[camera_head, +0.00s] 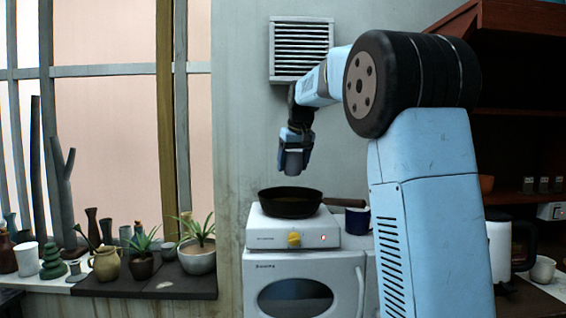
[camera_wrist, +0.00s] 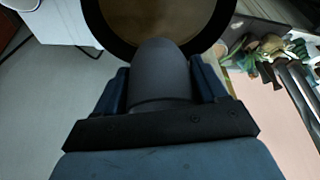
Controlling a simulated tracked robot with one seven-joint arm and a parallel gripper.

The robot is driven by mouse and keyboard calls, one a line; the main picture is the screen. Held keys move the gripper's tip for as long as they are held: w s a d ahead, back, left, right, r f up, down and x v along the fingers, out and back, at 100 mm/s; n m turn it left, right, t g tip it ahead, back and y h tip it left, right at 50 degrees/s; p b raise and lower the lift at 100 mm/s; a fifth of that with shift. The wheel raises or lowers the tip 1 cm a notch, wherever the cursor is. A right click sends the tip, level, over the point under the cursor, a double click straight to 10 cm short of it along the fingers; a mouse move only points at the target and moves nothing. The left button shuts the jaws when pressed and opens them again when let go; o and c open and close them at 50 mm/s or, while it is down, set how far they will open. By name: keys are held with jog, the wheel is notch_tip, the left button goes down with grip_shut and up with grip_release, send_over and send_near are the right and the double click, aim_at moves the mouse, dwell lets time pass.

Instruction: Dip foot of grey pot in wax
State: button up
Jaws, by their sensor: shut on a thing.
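My gripper (camera_head: 296,148) is shut on the grey pot (camera_wrist: 158,72), with a blue finger on each side of it in the wrist view. In the head view the pot (camera_head: 293,163) hangs below the fingers, mostly hidden by them. The pot is above the dark pan (camera_head: 290,209), with a clear gap between them. In the wrist view the pan's black rim (camera_wrist: 96,22) surrounds a tan-brown surface, seemingly the wax (camera_wrist: 145,14). The pot's outer end overlaps the rim in that view. The pot's foot is not clearly told apart.
The pan stands on a white hotplate (camera_head: 292,231) with a yellow knob and red light, on a white appliance (camera_head: 305,285). Its handle (camera_head: 344,202) points right, near a blue mug (camera_head: 357,221). Potted plants and vases line the sill (camera_head: 165,284) at left. A wall vent (camera_head: 301,50) is behind.

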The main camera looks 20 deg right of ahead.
jog(key=shift+w+a+f, duration=0.1)
jog(key=shift+w, duration=0.05)
jog(key=shift+a+f, duration=0.15)
jog(key=shift+f, duration=0.45)
jog(key=shift+a+f, duration=0.15)
jog(key=shift+f, duration=3.6)
jog(key=shift+f, duration=0.25)
jog(key=shift+f, duration=0.3)
jog(key=shift+r, duration=0.3)
dwell(0.3)
jog(key=shift+r, duration=0.7)
jog(key=shift+r, duration=0.15)
dwell(0.7)
jog(key=shift+r, duration=4.3)
